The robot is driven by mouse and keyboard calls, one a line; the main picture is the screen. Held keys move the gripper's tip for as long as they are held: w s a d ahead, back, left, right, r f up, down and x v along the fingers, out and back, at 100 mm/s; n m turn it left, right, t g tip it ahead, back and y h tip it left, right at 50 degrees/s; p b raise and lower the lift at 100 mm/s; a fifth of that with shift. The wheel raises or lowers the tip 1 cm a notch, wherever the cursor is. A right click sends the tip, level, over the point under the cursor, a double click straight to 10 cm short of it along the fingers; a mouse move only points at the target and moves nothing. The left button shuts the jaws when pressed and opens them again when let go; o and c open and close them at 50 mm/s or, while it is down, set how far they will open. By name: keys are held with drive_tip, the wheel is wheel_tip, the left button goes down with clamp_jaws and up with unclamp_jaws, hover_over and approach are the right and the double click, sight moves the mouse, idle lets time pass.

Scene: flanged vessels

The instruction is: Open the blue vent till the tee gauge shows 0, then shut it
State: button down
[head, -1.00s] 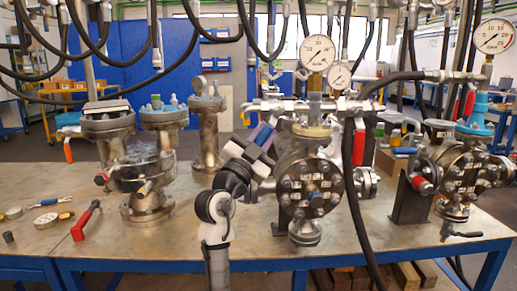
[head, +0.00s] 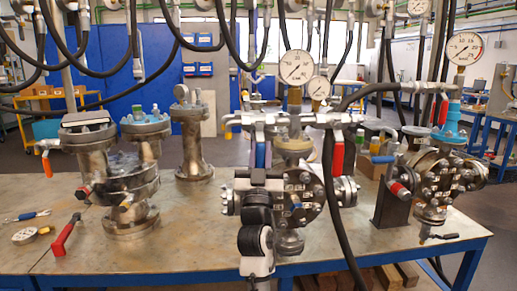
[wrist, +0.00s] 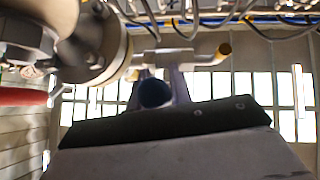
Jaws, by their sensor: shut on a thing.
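My gripper (head: 262,140) points upward at the left part of the valve manifold (head: 290,118), in front of the middle vessel (head: 300,190). In the wrist view my gripper (wrist: 160,88) is shut on a dark blue round end (wrist: 155,93), which looks like the blue vent. A large gauge (head: 297,67) and a smaller gauge (head: 319,87) stand above the manifold. I cannot tell which is the tee gauge, and their needles are too small to read surely.
A red lever (head: 338,152) and a black hose (head: 335,200) are right of my gripper. Another vessel with a large gauge (head: 464,48) stands at the right. Flanged vessels (head: 128,180) stand at the left. A loose red-handled tool (head: 67,235) lies on the bench.

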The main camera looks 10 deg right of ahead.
idle(0.4)
drive_tip(key=c, duration=1.3)
unclamp_jaws()
drive_tip(key=shift+d, duration=0.1)
drive_tip(key=shift+o, duration=0.2)
drive_tip(key=shift+y, duration=0.3)
drive_tip(key=b+v, duration=0.3)
drive_tip(key=v, duration=1)
drive_tip(key=shift+s+f, duration=0.2)
drive_tip(key=shift+f, duration=0.05)
